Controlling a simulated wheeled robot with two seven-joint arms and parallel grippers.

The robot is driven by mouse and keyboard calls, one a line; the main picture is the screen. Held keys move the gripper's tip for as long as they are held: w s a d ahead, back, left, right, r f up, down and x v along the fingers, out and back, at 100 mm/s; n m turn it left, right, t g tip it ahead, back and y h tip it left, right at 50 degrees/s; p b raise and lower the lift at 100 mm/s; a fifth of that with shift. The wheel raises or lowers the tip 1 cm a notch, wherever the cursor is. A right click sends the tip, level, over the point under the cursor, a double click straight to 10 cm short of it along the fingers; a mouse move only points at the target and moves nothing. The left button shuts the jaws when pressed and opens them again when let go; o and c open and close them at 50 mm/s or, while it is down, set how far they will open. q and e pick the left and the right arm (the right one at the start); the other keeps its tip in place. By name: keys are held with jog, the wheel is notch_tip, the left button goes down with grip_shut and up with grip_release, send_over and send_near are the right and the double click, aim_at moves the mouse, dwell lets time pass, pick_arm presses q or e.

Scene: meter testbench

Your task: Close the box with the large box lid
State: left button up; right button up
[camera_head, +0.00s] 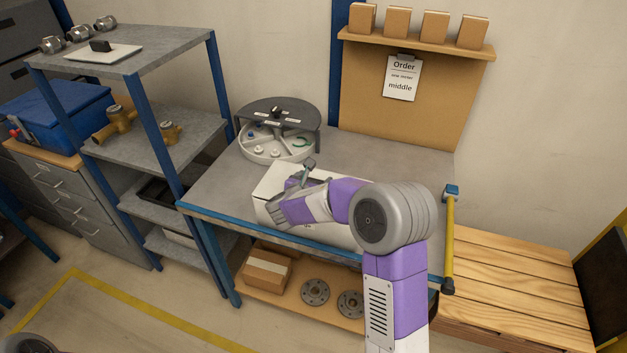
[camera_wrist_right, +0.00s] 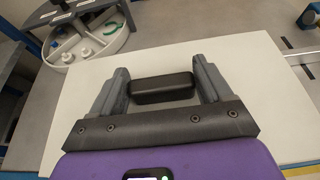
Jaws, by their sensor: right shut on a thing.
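The white box (camera_head: 345,237) stands on the grey table near its front edge, partly hidden behind my right arm. The large white lid (camera_wrist_right: 235,65) with a black handle (camera_wrist_right: 162,88) fills most of the right wrist view. My right gripper (camera_head: 307,172) is over the box, and its fingers (camera_wrist_right: 160,85) are shut on the handle from both ends. The lid lies over the box top, but my arm hides much of the joint, so I cannot tell whether it is fully seated. My left gripper is not in view.
A round compartment tray with small parts (camera_head: 262,150) stands behind the box to the left. A shelf unit (camera_head: 150,62) stands left of the table (camera_head: 395,155). A yellow bar (camera_head: 449,240) is at the table's right end.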

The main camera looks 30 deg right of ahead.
jog(key=shift+f, duration=0.2)
jog(key=o, duration=1.1)
jog(key=shift+c, duration=0.2)
